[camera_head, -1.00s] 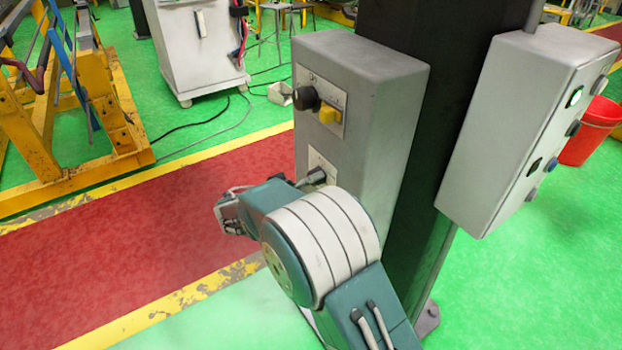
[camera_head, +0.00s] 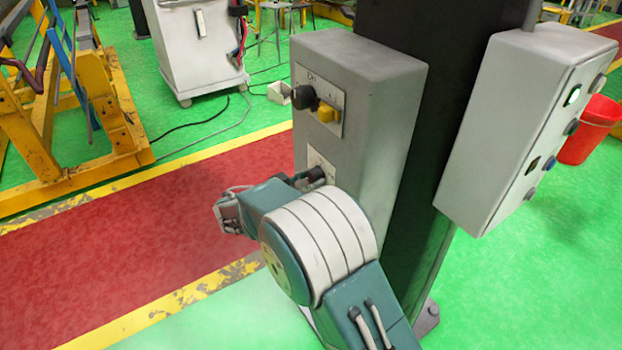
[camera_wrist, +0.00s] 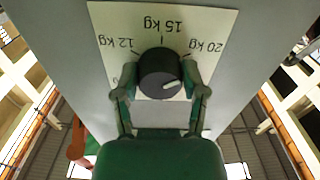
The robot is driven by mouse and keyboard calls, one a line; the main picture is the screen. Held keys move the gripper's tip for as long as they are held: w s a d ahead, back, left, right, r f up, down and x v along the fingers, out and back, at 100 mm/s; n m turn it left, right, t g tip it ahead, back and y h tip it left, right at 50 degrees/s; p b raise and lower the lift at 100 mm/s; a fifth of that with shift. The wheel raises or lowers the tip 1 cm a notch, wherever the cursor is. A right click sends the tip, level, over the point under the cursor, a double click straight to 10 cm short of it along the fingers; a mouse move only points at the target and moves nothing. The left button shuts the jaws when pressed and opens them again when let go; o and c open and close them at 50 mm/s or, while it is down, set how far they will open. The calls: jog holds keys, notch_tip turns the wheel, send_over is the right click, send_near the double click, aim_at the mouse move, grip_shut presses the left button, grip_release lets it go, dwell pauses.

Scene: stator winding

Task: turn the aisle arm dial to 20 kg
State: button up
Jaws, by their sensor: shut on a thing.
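The dial (camera_wrist: 160,66) is a round dark knob on a pale plate (camera_wrist: 205,20) in the wrist view. The plate reads 12 kg at left, 15 kg at top and 20 kg at right, all upside down. A short white mark on the knob face sits below and right of its middle. My gripper (camera_wrist: 160,78) is shut on the dial, one green finger on each side. In the head view the dial's plate (camera_head: 318,161) is low on the grey box (camera_head: 390,110), and my arm hides most of it.
A black knob (camera_head: 303,97) and a yellow switch (camera_head: 327,113) sit on the box's upper plate. A second control box (camera_head: 500,120) is right of the dark column (camera_head: 440,130). A red bucket (camera_head: 588,130) stands far right. The red aisle (camera_head: 100,240) is clear.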

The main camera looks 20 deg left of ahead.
jog(key=shift+f+m, duration=0.2)
jog(key=shift+m, duration=0.1)
jog(key=o, duration=1.1)
jog(key=shift+a, duration=0.1)
jog(key=shift+o, duration=0.2)
jog(key=shift+r, duration=0.1)
jog(key=v, duration=1.2)
